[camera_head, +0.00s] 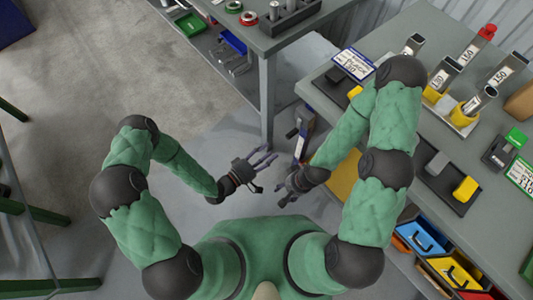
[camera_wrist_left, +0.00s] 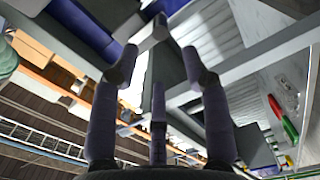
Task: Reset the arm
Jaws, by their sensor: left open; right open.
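My left arm (camera_head: 178,163) is green with dark joints. It bends in from the left, and its gripper (camera_head: 265,163) hangs open and empty over the grey floor in front of my body. In the left wrist view my left gripper (camera_wrist_left: 160,62) shows its dark fingers spread, with nothing between them. My right arm (camera_head: 395,125) reaches up over the edge of the right-hand table and folds back down. Its gripper (camera_head: 284,190) is open and empty, just below and right of the left one. The two grippers are close together; whether they touch is hard to tell.
A grey table (camera_head: 425,50) at right holds labelled metal tubes (camera_head: 443,75), a black tray (camera_head: 440,190) and signs. Coloured bins (camera_head: 420,238) sit below its edge. Another grey table (camera_head: 262,42) stands at top centre. A rack (camera_head: 30,215) is at left. Floor (camera_head: 110,70) at upper left is clear.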

